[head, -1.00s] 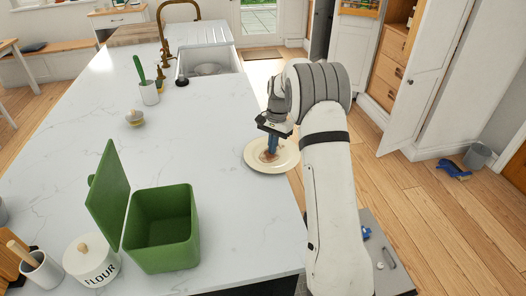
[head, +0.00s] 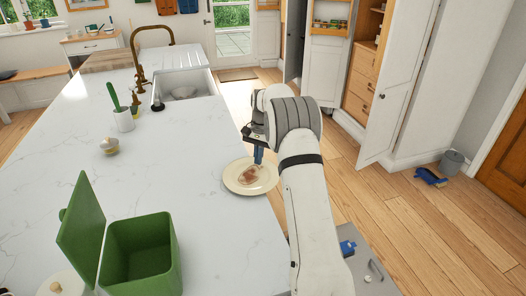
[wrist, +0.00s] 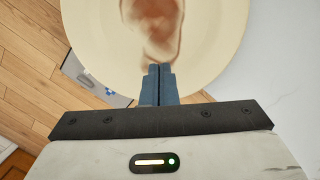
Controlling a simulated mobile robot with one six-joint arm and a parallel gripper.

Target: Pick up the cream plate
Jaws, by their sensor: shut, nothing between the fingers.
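The cream plate (head: 234,184) lies on the white counter near its right edge, with a brown-red smear on its middle. It also shows in the wrist view (wrist: 95,40), where it fills the top and partly overhangs the counter edge as seen from there. My gripper (head: 258,160) is above the plate's far right part, pointing down. In the wrist view its blue fingers (wrist: 158,72) are together with nothing between them, over the plate near the smear. I cannot tell whether the fingertips touch the plate.
A green open bin (head: 141,255) with its lid up stands at the front left. The counter (head: 180,150) left of the plate is clear.

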